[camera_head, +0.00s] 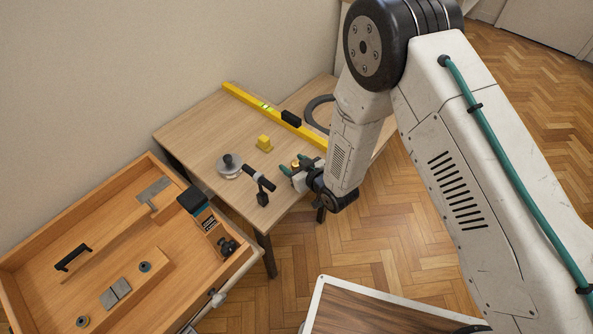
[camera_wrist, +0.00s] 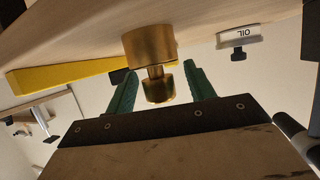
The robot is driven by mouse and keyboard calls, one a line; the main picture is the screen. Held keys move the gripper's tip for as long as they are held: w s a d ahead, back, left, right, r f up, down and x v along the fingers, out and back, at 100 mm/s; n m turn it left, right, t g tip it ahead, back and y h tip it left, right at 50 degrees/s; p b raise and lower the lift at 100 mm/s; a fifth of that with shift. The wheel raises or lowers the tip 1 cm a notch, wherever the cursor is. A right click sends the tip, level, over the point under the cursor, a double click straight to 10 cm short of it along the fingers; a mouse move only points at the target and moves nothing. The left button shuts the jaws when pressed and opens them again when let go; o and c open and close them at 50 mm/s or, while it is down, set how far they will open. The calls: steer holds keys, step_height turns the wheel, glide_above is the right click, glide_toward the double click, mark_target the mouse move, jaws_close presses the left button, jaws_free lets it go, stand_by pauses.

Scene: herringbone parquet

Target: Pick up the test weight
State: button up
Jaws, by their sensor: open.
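The test weight is a brass knobbed cylinder (camera_wrist: 150,45), large in the wrist view, where the picture is upside down and the table is at the top. Its narrow neck and knob (camera_wrist: 158,88) lie between the two green fingers of my gripper (camera_wrist: 160,78). Gaps show on both sides, so the fingers are apart from it. In the head view my gripper (camera_head: 297,165) is at the table's right part, with a small brass patch of the weight (camera_head: 300,161) showing between the fingers. My gripper is open.
A wooden drawer (camera_head: 60,215) with several items stands at the left.

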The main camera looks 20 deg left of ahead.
steer(key=shift+w+a+f, duration=0.15)
steer(key=shift+w+a, duration=0.05)
steer(key=shift+a, duration=0.15)
steer(key=shift+c, duration=0.3)
jaws_close()
step_height(320, 180, up, 10)
steer(key=shift+r, duration=0.1)
